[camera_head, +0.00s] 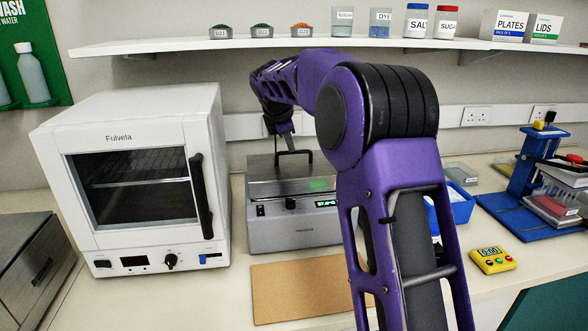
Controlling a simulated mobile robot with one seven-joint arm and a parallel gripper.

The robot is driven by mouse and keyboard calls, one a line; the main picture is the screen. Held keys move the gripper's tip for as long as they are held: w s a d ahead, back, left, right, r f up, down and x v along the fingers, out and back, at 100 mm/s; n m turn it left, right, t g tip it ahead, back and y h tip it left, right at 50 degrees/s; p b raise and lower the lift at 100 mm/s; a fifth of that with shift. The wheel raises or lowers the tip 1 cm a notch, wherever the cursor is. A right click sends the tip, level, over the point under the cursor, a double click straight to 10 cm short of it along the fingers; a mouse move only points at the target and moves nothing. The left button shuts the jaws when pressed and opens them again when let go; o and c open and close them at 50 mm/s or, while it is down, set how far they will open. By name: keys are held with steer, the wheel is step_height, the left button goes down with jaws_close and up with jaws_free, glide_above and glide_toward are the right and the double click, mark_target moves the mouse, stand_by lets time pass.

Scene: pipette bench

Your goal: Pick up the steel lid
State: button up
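The steel lid (262,171) is a grey metal sheet on top of the water-bath-like unit (285,233), with a black bar handle (307,155) standing up from it. My gripper (287,148) points down at the handle from above, with its tip at or very near the bar. The gripper is small and dark here, so I cannot tell whether its fingers are around the handle. My purple arm hides the right part of the lid and unit. I cannot tell whether the lid is raised off the unit.
A white oven (140,184) stands close on the left. A shelf (340,44) with jars and boxes runs above. A brown board (300,288) lies in front. A blue tray (462,205), a yellow timer (492,260) and a blue stand (522,165) are right.

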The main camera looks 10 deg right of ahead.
mark_target(294, 165)
steer(key=x, duration=0.6)
steer(key=shift+w+d+f, duration=0.1)
steer(key=shift+d+f, duration=0.1)
steer(key=shift+d, duration=0.05)
jaws_close()
steer(key=shift+r, duration=0.1)
stand_by(1.1)
